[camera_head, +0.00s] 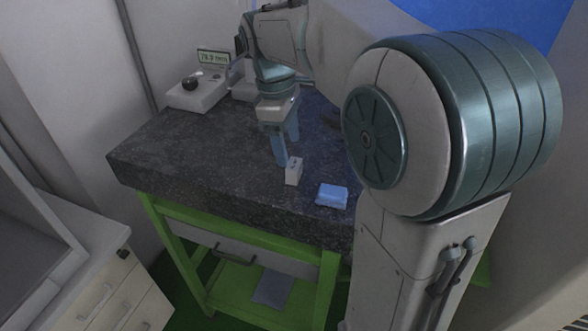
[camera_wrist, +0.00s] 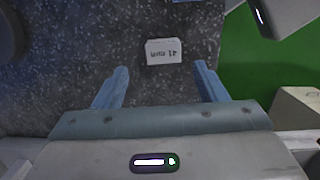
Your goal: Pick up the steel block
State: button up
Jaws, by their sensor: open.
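The steel block (camera_head: 294,171) is a small pale grey box standing on the dark speckled table, near its front edge. In the wrist view the block (camera_wrist: 163,51) shows a light face with dark marking, too small to read surely. My gripper (camera_head: 285,152) is above the table just behind the block, with its two blue fingers pointing down. In the wrist view my gripper (camera_wrist: 160,72) is open and empty. The block lies beyond the fingertips, roughly centred across the gap, and does not appear to be held.
A blue item (camera_head: 332,195), perhaps a folded cloth, lies right of the block near the front edge. A device with a digital display (camera_head: 213,57) and a dark ball (camera_head: 190,84) on its base stands at the back left. The table's left part (camera_head: 160,150) is clear.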

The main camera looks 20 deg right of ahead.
aim_at(294, 163)
jog(key=f, duration=0.1)
jog(key=s+f, duration=0.1)
jog(key=f, duration=0.1)
jog(key=d+f+p, duration=0.1)
jog(key=shift+s+f, duration=0.15)
jog(key=shift+f, duration=0.6)
jog(key=shift+c, duration=0.3)
jog(key=c, duration=1.2)
jog(key=shift+r, duration=0.1)
jog(key=shift+c, duration=0.2)
